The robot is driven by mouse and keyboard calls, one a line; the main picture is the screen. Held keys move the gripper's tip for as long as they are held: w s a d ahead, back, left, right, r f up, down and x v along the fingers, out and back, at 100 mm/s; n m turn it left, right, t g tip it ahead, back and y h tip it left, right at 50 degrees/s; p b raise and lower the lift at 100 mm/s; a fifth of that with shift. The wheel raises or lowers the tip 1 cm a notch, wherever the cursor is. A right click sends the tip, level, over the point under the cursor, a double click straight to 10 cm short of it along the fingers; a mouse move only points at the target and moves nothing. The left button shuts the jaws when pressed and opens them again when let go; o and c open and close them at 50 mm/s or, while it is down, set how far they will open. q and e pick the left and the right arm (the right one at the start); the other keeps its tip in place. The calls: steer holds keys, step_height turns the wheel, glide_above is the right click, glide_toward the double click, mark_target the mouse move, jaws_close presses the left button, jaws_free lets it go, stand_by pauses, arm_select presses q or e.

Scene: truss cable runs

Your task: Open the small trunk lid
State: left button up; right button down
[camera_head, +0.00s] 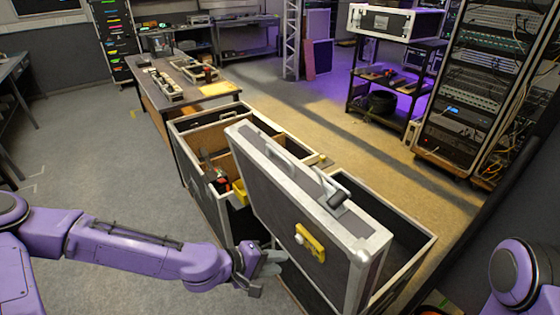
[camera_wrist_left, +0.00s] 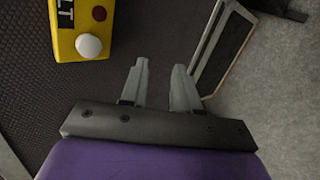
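The trunk lid (camera_head: 275,190) is a dark panel with silver edges and metal corners. It stands raised and steeply tilted over the trunk (camera_head: 413,255), whose dark inside shows behind it. A yellow plate (camera_head: 310,243) with a white knob is on the lid's near face; it also shows in the left wrist view (camera_wrist_left: 82,28), with a red button. My left gripper (camera_head: 268,268) is low beside the lid's near face, left of the yellow plate. In the left wrist view its fingers (camera_wrist_left: 160,66) are apart with nothing between them; contact with the lid cannot be told. My right gripper is out of view.
An open compartment with tools (camera_head: 218,183) adjoins the lid on the left. A workbench (camera_head: 188,87) stands behind it. A cable rack (camera_head: 475,85) and a shelf cart (camera_head: 395,90) stand at the back right. Grey floor is clear at left.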

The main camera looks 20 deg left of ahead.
arm_select(q)
steer(key=w+a+r+t+h, duration=0.1)
steer(key=w+a+r+t, duration=0.15)
steer(key=r, duration=0.55)
steer(key=w+a+r+t+h, duration=0.1)
steer(key=w+a+r+t, duration=0.15)
steer(key=r, duration=0.45)
steer(key=t+p, duration=0.1)
glide_toward(278, 156)
steer(key=f, duration=0.1)
steer(key=shift+h, duration=0.5)
steer(key=b+x, duration=0.6)
steer(key=x, duration=0.4)
steer(key=shift+w+r, duration=0.15)
steer(key=shift+w, duration=0.25)
steer(key=shift+c, duration=0.4)
jaws_close()
